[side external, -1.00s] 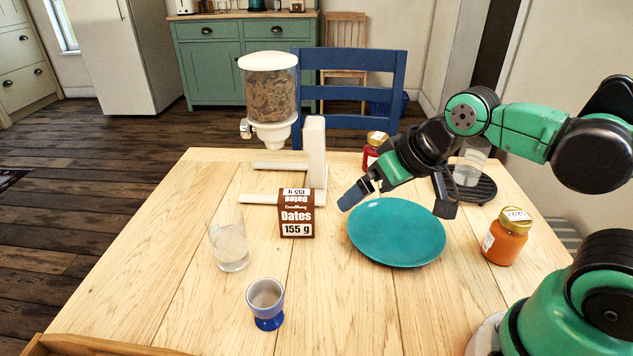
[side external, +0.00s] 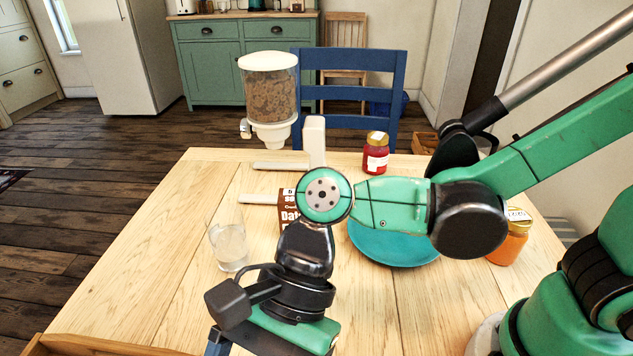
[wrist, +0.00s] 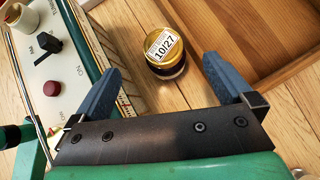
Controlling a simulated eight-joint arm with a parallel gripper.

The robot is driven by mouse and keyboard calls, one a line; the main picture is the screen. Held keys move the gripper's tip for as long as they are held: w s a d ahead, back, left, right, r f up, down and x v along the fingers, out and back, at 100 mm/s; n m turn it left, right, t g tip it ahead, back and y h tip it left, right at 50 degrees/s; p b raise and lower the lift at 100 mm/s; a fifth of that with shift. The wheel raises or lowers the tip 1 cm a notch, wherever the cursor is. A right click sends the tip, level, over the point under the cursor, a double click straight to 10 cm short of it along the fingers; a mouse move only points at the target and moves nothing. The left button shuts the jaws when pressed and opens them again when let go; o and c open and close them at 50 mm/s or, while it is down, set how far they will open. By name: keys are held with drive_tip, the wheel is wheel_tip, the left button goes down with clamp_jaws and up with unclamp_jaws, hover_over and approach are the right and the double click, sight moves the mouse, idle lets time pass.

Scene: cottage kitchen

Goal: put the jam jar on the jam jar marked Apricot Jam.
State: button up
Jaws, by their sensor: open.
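A jar with a gold lid marked 10/27 (wrist: 165,48) stands upright in the wrist view. Its contents look dark and its front label is hidden. My gripper (wrist: 163,66) is open and empty, its blue fingers reaching toward either side of this jar from above. An orange jar with a gold lid (side external: 508,246) stands at the right of the table in the side view, partly behind my arm; its name is not readable. A red jar with a gold lid (side external: 377,160) stands at the table's back. In the side view my gripper is mostly cut off at the bottom edge.
A cream appliance with a dark knob and red button (wrist: 52,60) stands close left of the lidded jar. A wooden tray (wrist: 235,40) lies to its right. A teal plate (side external: 385,253), a dates box (side external: 288,212) and a glass (side external: 229,247) are on the table.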

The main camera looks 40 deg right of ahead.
drive_tip(key=shift+w+x, duration=0.2)
drive_tip(key=shift+x, duration=3.75)
drive_tip(key=shift+d+f, duration=0.1)
drive_tip(key=shift+f, duration=0.05)
clamp_jaws()
